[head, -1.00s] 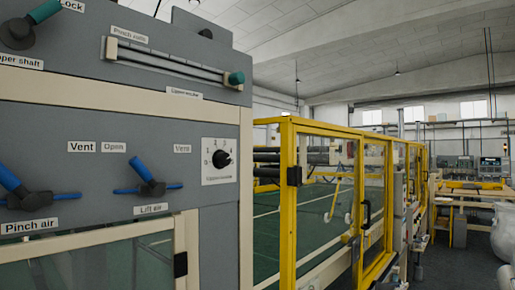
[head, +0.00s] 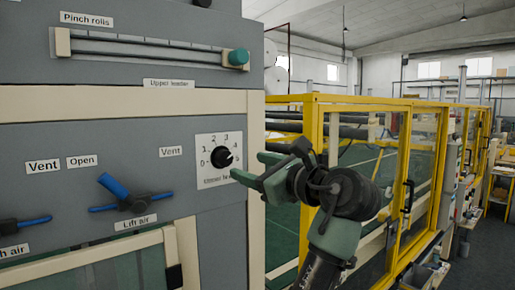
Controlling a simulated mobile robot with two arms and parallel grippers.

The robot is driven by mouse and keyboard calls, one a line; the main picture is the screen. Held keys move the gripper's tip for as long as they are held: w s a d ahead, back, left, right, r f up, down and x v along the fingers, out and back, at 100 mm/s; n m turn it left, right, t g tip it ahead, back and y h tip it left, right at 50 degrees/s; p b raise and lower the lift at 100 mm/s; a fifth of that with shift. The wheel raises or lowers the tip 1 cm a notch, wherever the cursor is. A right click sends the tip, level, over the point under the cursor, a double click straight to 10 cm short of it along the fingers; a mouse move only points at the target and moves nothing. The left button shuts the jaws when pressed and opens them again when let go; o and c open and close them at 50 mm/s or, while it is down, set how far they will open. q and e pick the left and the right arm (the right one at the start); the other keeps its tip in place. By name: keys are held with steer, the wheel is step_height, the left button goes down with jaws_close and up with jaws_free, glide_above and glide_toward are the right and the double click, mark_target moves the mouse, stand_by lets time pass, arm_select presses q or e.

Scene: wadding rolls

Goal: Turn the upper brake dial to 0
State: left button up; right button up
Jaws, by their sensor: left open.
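A black round dial (head: 222,157) sits on a white numbered plate (head: 207,142) on the grey machine panel. It is the only such dial in view. The 0 is at its left and the numbers run over the top to the right. Its light mark seems to lie on the right side, away from the 0; the exact setting is too small to read. My left gripper (head: 251,168) is open and empty, just right of the dial, its fingers pointing left toward the plate. I see no contact with the dial. My right gripper is not in view.
Blue-handled valves (head: 130,195) are at the lower left of the panel. A slider with a green knob (head: 237,58) is above the dial. A yellow-framed guard (head: 312,130) stands right of the panel, behind my arm.

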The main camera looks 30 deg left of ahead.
mark_target(227, 159)
arm_select(q)
steer(key=p+x, duration=0.1)
steer(key=x, duration=0.1)
steer(key=p+x, duration=0.1)
steer(key=x, duration=0.1)
steer(key=s+p+x, duration=0.1)
steer(key=x, duration=0.2)
steer(key=shift+a+r, duration=0.3)
steer(key=shift+w+a+f+p, duration=0.1)
steer(key=shift+w+a+p, duration=0.2)
steer(key=shift+p, duration=0.1)
steer(key=shift+s, duration=0.1)
steer(key=shift+c, duration=0.4)
jaws_close()
